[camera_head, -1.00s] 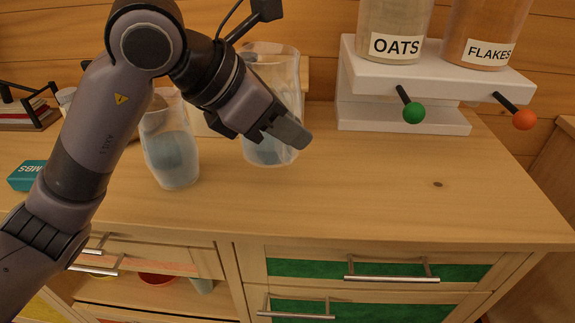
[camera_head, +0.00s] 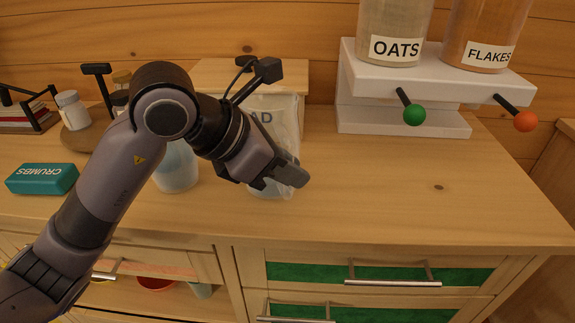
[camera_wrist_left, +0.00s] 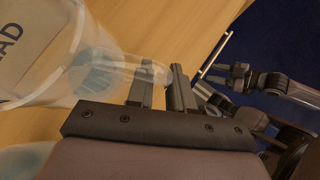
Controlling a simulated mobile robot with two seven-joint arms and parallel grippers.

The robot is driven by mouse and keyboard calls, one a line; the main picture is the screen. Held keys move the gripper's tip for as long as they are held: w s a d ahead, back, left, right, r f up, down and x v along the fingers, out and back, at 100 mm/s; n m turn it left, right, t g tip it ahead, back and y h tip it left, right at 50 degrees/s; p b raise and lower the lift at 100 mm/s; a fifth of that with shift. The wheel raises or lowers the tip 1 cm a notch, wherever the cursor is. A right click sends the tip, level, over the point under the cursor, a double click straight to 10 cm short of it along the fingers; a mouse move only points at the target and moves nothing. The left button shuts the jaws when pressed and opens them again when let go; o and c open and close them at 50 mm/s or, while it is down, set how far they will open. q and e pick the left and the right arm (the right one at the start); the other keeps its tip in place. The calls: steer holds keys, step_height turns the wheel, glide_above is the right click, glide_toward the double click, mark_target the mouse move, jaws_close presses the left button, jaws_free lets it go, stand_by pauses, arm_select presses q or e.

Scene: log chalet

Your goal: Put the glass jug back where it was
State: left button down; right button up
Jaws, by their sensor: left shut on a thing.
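The clear glass jug (camera_head: 287,115) is near the middle of the head view, roughly upright, partly hidden behind my left gripper (camera_head: 292,174). The left gripper is shut on the jug's handle. In the left wrist view the jug (camera_wrist_left: 95,75) is at the upper left, with its handle between the fingers (camera_wrist_left: 163,72). The jug's base is low over the wooden counter (camera_head: 370,190); I cannot tell whether it touches. My right gripper (camera_wrist_left: 238,76) shows small in the left wrist view, apart from the jug; its jaw state is unclear.
Another clear vessel (camera_head: 176,170) stands left of the jug, partly behind my left arm. A wooden box (camera_head: 215,75) is behind. A white shelf (camera_head: 400,122) holds oats and flakes canisters at right. A teal crumbs box (camera_head: 42,179) lies at left. The front right counter is clear.

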arm_select(q)
steer(key=c, duration=1)
jaws_free()
steer(key=shift+f, duration=0.1)
steer(key=shift+r, duration=0.3)
steer(key=v, duration=1.1)
steer(key=shift+s+a+r, duration=0.2)
steer(key=shift+s+a, duration=0.05)
steer(key=shift+a, duration=0.05)
